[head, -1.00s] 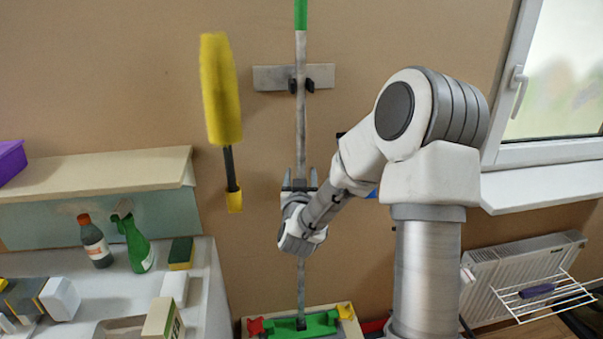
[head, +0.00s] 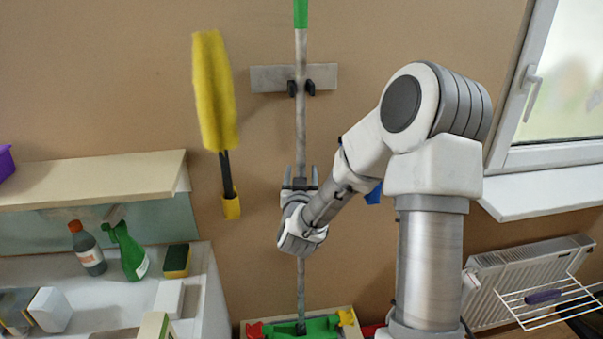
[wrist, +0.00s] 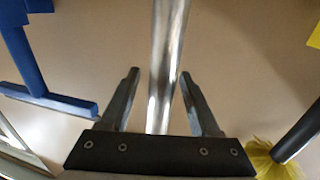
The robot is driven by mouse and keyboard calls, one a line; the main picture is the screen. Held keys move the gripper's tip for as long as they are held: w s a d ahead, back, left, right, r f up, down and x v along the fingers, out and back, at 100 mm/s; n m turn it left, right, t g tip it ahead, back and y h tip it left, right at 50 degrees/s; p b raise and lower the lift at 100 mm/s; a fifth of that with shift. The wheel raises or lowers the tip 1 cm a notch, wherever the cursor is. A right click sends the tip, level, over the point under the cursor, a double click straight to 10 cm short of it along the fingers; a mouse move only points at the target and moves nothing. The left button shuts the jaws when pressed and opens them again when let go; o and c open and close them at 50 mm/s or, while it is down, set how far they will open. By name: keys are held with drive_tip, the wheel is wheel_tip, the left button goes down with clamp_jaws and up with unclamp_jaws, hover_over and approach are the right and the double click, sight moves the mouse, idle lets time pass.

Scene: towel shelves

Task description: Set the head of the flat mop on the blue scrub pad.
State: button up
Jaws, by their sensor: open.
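The flat mop stands upright against the wall, its metal pole (head: 300,130) passing through a wall clip. Its green head (head: 322,326) is low at the bottom edge of the head view, partly cut off. My gripper (head: 300,178) is open, with one finger on each side of the pole below the clip. In the wrist view the pole (wrist: 166,55) runs between the two open fingers (wrist: 160,75), with gaps on both sides. I cannot make out a blue scrub pad in either view.
The wall clip (head: 265,79) is above my gripper. A yellow duster (head: 215,90) hangs to the left. A blue tool (wrist: 45,95) hangs at the wrist view's left. A counter with a green spray bottle (head: 130,253) is left, a radiator (head: 530,280) right.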

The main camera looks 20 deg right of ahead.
clamp_jaws()
idle(1.4)
drive_tip(key=c, duration=0.6)
unclamp_jaws()
drive_tip(key=shift+r, duration=0.15)
drive_tip(key=shift+c, duration=1.4)
clamp_jaws()
drive_tip(key=shift+f, duration=0.2)
